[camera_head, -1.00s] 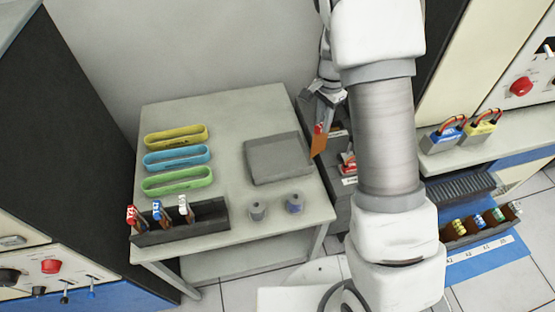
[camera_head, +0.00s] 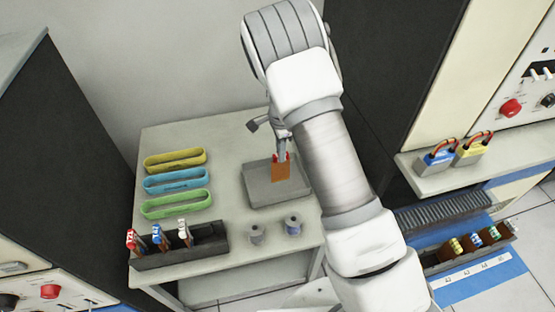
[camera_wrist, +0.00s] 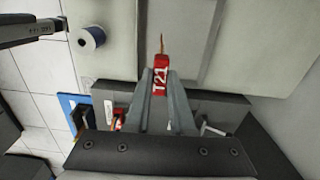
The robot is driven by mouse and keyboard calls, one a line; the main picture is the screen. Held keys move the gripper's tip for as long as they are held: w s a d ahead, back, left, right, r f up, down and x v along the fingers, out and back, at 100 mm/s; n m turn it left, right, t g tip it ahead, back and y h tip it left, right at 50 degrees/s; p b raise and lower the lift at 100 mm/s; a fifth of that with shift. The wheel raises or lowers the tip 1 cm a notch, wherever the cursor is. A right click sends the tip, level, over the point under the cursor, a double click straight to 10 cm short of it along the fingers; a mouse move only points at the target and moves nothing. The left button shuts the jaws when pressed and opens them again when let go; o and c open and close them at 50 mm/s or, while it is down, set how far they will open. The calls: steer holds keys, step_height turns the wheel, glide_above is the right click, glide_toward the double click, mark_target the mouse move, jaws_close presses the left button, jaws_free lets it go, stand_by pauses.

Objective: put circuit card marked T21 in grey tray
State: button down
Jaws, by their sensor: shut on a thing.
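My gripper (camera_head: 282,150) is shut on the circuit card marked T21 (camera_head: 281,173), an orange board with a red top. In the wrist view the card's red end with white T21 lettering (camera_wrist: 160,82) sits between the two fingers (camera_wrist: 160,95). In the head view the card hangs upright over the grey tray (camera_head: 262,196), in front of its middle. I cannot tell whether the card's lower edge touches the tray floor.
On the same table (camera_head: 222,134) are yellow (camera_head: 175,160), blue (camera_head: 178,181) and green (camera_head: 176,205) oblong trays. A dark rack (camera_head: 180,252) holds several cards.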

mark_target(278, 162)
steer(key=shift+a+f, duration=0.4)
steer(key=shift+a, duration=0.05)
steer(key=shift+f+p, duration=0.4)
steer(key=shift+f, duration=1.5)
steer(key=shift+f, duration=0.2)
steer(key=c, duration=0.8)
jaws_free()
steer(key=shift+r, duration=0.1)
